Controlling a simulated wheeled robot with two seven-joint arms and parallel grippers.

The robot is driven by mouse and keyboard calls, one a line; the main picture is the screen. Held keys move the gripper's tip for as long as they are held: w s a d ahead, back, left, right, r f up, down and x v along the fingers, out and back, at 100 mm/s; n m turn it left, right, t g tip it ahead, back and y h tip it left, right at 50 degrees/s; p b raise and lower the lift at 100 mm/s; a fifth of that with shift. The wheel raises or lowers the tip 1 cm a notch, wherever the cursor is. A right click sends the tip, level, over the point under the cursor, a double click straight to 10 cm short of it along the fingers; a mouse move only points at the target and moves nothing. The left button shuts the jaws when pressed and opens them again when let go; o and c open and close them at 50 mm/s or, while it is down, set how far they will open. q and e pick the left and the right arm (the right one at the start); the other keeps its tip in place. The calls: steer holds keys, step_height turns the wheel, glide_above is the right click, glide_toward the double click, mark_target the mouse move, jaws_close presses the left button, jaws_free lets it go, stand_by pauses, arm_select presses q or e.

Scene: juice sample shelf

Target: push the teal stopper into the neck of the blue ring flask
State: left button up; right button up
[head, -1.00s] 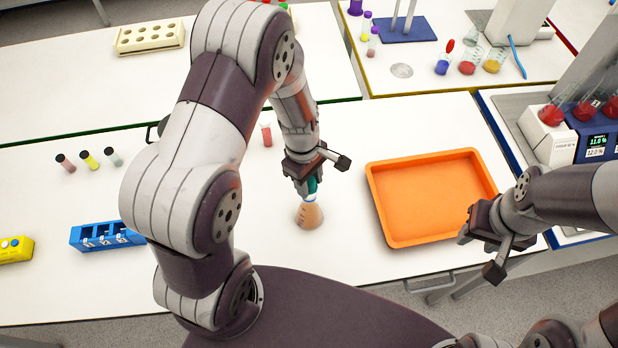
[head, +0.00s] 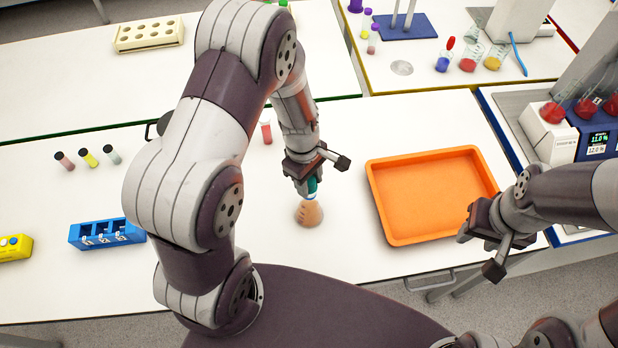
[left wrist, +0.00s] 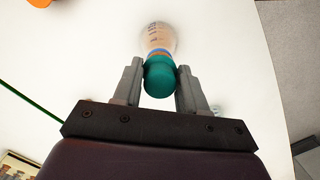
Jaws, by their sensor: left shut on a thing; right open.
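The blue ring flask (head: 309,213) stands upright on the white table in the head view, with orange-brown liquid in it. In the left wrist view the flask (left wrist: 160,36) shows its blue ring (left wrist: 158,53) just beyond the stopper. The teal stopper (head: 312,186) is at the top of the flask's neck; it also shows in the left wrist view (left wrist: 159,77). My left gripper (head: 308,185) is shut on the teal stopper, one finger on each side. How deep the stopper sits in the neck cannot be told. My right gripper (head: 483,240) is open and empty, right of the orange tray.
An orange tray (head: 384,212) lies right of the flask. A blue rack (head: 107,234) and several capped vials (head: 89,158) are to the left. A red vial (head: 266,132) stands behind my left arm. The table around the flask is clear.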

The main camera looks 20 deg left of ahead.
arm_select(q)
steer(key=shift+f, duration=0.35)
steer(key=shift+r, duration=0.1)
stand_by(0.3)
steer(key=shift+f, duration=0.45)
steer(key=o, duration=1.1)
steer(key=shift+r, duration=0.1)
